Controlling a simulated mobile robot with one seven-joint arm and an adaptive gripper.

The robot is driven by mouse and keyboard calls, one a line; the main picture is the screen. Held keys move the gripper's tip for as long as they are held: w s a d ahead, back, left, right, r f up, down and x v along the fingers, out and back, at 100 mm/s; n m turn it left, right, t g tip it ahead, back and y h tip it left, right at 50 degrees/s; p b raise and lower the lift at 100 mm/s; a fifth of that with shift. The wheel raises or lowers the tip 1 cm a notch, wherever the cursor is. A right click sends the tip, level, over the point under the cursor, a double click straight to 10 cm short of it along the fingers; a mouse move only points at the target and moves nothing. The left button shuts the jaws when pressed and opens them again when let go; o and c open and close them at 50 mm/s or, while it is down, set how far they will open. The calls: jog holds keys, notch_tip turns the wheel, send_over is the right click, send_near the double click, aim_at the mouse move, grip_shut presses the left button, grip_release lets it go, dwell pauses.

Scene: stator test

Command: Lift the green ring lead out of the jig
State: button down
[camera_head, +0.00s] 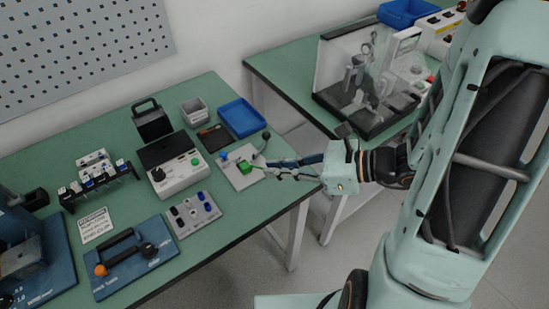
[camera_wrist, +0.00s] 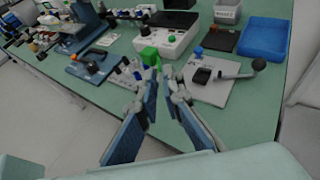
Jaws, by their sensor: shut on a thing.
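The green ring lead (camera_head: 245,168) shows as a bright green block at my fingertips; it also shows in the wrist view (camera_wrist: 149,54). My gripper (camera_head: 256,164) reaches in from the right and is shut on it; its fingertips (camera_wrist: 159,70) converge just below the green block in the wrist view. The jig (camera_head: 242,181) is a light grey plate with a blue knob, a dark clamp block and a black-ball lever; it also shows in the wrist view (camera_wrist: 213,92). In the head view the green part overlaps the plate; I cannot tell its height above it.
A tester box (camera_head: 181,178) with a green button stands left of the jig. A blue tray (camera_head: 241,117), a dark mat (camera_head: 214,137) and a grey bin (camera_head: 194,111) lie behind. A socket block (camera_head: 193,214) sits in front. The bench's right edge is close to the jig.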

jog(key=shift+d+r+p, duration=0.1)
jog(key=shift+r+p, duration=0.25)
jog(key=shift+p, duration=0.65)
jog(key=shift+s+d+r+p, duration=0.15)
jog(key=shift+s+p, duration=0.55)
jog(key=shift+p, duration=1.05)
jog(key=shift+s+r+p, duration=0.25)
jog(key=shift+s+p, duration=0.4)
jog(key=shift+p, duration=1.15)
jog(key=shift+s+d+r+p, duration=0.15)
jog(key=shift+s+p, duration=0.55)
jog(key=shift+p, duration=1.05)
jog(key=shift+a, duration=0.1)
